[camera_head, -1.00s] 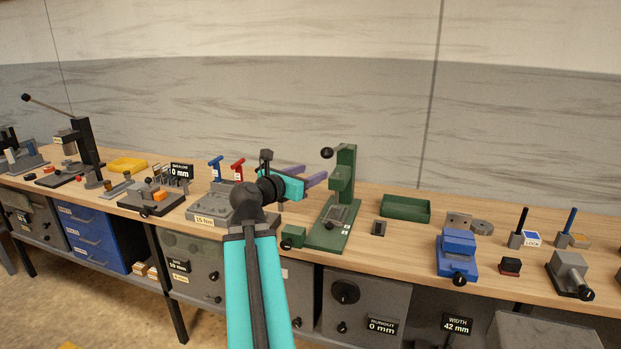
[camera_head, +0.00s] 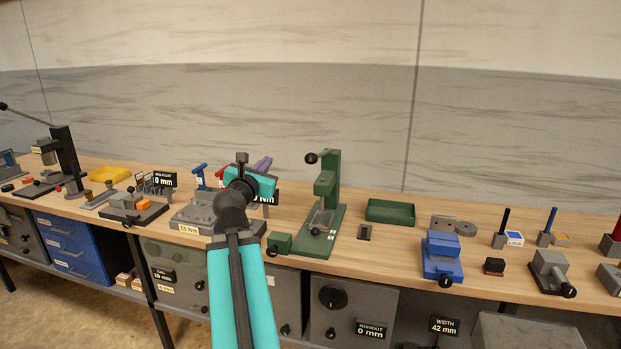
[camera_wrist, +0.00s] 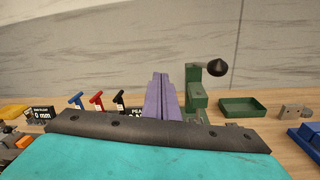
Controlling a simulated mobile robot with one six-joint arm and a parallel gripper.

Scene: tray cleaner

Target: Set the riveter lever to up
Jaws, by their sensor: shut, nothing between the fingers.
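A green bench press (camera_head: 332,182), which I take to be the riveter, stands upright on a green base in the middle of the bench. Its lever has a black knob (camera_head: 311,158) sticking out near the top of the column. In the wrist view the knob (camera_wrist: 217,67) shows just right of the green column (camera_wrist: 195,92). My gripper (camera_head: 264,163) has purple fingers and is left of the press, apart from the knob.
Red and blue T-handles (camera_head: 199,172) stand on a grey block left of the press, close to my arm. A green tray (camera_head: 390,211) and a blue vise (camera_head: 442,255) lie to the right. A black press (camera_head: 66,160) with a long lever is far left. Air above the bench is clear.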

